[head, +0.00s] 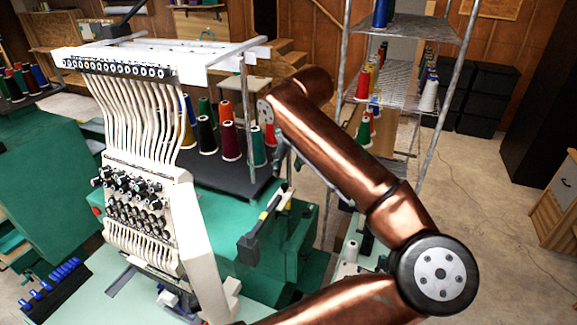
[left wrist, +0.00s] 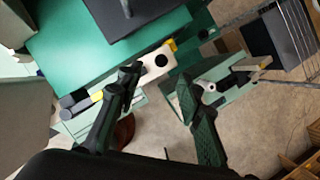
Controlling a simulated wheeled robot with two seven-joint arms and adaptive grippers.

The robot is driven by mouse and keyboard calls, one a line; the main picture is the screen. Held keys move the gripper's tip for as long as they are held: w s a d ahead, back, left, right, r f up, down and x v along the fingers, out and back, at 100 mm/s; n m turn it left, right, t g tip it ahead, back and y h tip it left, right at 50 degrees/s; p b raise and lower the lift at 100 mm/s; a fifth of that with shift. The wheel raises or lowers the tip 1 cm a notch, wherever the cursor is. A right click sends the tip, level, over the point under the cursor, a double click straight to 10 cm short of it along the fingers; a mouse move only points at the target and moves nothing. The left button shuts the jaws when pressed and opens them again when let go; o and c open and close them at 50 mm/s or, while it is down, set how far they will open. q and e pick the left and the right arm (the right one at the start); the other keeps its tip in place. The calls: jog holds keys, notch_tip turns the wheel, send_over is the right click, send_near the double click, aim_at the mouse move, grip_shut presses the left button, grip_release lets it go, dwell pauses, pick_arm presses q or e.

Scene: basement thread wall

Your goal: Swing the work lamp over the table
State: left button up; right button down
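The work lamp seems to be the dark jointed arm with a yellow band and a black boxy head (head: 249,249), hanging at the front right of the green machine table (head: 298,222). In the left wrist view, what looks like its bar with a yellow band (left wrist: 97,97) crosses behind one finger. My left gripper (left wrist: 158,80) is open, its two dark fingers apart with nothing clearly held between them. In the head view it is mostly hidden by my copper arm, close to the lamp's upper end. My right gripper is not in view.
A white embroidery machine head (head: 150,200) stands left of the lamp. Several thread cones (head: 230,142) stand on its dark board. A wire shelf (head: 405,25) with more cones rises behind my arm. Bare concrete floor (head: 480,210) lies open to the right.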

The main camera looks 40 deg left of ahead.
pick_arm(q)
jog(key=shift+r, duration=0.1)
jog(key=v, duration=1.1)
jog(key=shift+d+r, duration=0.2)
jog(key=shift+r, duration=0.15)
